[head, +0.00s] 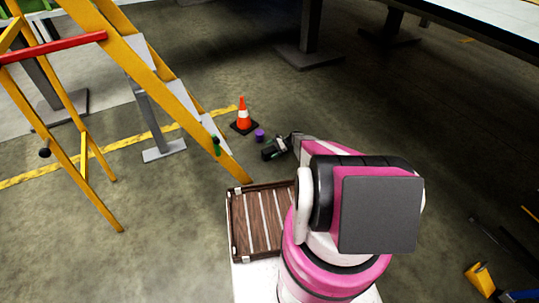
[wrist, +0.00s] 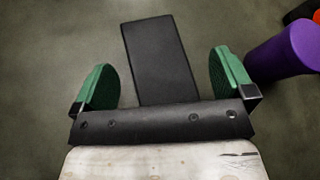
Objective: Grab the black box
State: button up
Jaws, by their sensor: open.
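The black box (wrist: 157,58) shows in the wrist view as a flat-faced dark block on the floor, upper middle. My gripper (wrist: 163,78) has its two green-padded fingers spread apart, one on each side of the box, with a visible gap at both sides. The box's near end is hidden behind the gripper's black bar. In the head view my gripper (head: 274,148) is low near the floor, left of my arm; the box is small and dark there and hard to tell from the gripper.
A purple cylinder (wrist: 289,53) stands close to the right finger; it also shows in the head view (head: 260,135). An orange cone (head: 243,116) stands beyond it. A yellow ladder (head: 165,85) is at left. My wooden tray (head: 232,226) is in front.

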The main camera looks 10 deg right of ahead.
jog(key=shift+a, duration=0.1)
jog(key=c, duration=1.1)
